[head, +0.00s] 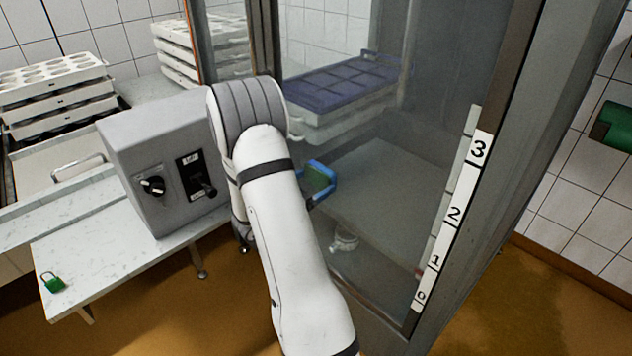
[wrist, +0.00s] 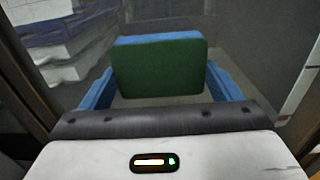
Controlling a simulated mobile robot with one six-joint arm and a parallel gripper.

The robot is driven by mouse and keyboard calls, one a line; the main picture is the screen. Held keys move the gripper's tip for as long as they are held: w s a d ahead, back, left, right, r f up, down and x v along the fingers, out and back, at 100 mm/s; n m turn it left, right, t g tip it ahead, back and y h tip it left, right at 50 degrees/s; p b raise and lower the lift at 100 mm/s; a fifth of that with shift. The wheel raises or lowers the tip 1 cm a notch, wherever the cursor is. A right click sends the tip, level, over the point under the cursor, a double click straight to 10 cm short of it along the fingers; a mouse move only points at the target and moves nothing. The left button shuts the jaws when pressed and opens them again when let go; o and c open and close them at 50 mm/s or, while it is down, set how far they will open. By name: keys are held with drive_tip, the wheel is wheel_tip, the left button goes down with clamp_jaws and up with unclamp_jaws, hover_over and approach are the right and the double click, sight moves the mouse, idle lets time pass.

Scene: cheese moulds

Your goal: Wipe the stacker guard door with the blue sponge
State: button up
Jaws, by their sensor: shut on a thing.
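The stacker guard door (head: 385,190) is a tall clear panel in a dark metal frame, in the middle of the head view. The blue sponge (head: 320,179) has a green face and is held in front of the lower middle of the panel. In the wrist view the sponge (wrist: 160,68) shows its green side between the two blue fingers. My gripper (head: 322,188) is shut on the sponge; in the wrist view my gripper (wrist: 160,85) has a finger at each side of it. I cannot tell whether the sponge touches the panel.
Behind the panel stands a stack of trays with a purple block mould (head: 335,82) on top. A grey control box (head: 165,165) with a knob and lever sits left. A green padlock (head: 53,282) lies on the bench (head: 110,250). A number strip (head: 455,210) runs along the door's right side.

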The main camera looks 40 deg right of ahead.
drive_tip(key=shift+s+a, duration=0.2)
drive_tip(key=shift+a, duration=2.1)
drive_tip(key=shift+s+a, duration=0.1)
drive_tip(key=shift+a, duration=1.4)
